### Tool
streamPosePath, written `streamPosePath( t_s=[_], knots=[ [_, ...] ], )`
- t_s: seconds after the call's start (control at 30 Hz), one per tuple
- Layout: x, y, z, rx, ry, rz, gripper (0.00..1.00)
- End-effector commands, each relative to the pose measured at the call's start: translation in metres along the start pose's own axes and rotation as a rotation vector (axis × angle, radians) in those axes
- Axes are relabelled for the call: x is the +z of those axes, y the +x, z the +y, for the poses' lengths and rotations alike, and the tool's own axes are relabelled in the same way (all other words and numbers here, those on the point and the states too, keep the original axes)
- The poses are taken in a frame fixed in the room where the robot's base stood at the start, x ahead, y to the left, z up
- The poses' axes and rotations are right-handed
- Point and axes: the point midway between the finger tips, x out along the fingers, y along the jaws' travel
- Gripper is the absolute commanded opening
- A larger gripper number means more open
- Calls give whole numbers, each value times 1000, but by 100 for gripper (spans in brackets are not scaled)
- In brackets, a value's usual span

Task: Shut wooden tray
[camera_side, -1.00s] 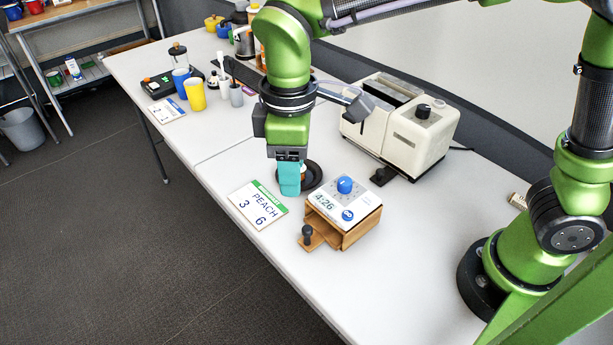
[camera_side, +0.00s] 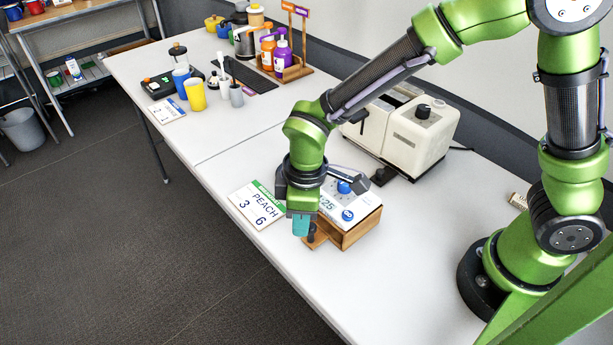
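The wooden tray (camera_side: 318,240) sticks out at the front left of a small wooden box (camera_side: 358,229) with a white top, a blue knob and printed digits. The tray's dark knob is mostly hidden behind my gripper. My gripper (camera_side: 301,228), with teal fingers, points down at the outer, front-left end of the tray. The fingers overlap the tray's end in this view; I cannot tell whether they touch it. From this side I cannot tell whether the fingers are open or shut.
A PEACH card (camera_side: 258,205) lies left of the box. A cream toaster (camera_side: 410,130) stands behind it. Cups (camera_side: 194,94), bottles (camera_side: 281,54) and a dark mat are farther back. The table's front edge runs close to my gripper.

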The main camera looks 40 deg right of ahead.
Motion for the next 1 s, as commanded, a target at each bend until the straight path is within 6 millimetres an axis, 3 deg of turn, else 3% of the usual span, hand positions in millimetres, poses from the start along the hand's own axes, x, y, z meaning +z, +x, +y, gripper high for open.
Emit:
streamPosePath(
  t_s=[0.03,0.07,0.23,1.0],
  knots=[
    [18,18,6,4,12,-70,45],
    [14,18,2,5,11,-71,48],
    [-7,16,-17,8,14,-65,48],
    [-18,-140,-20,3,15,-57,48]
  ],
)
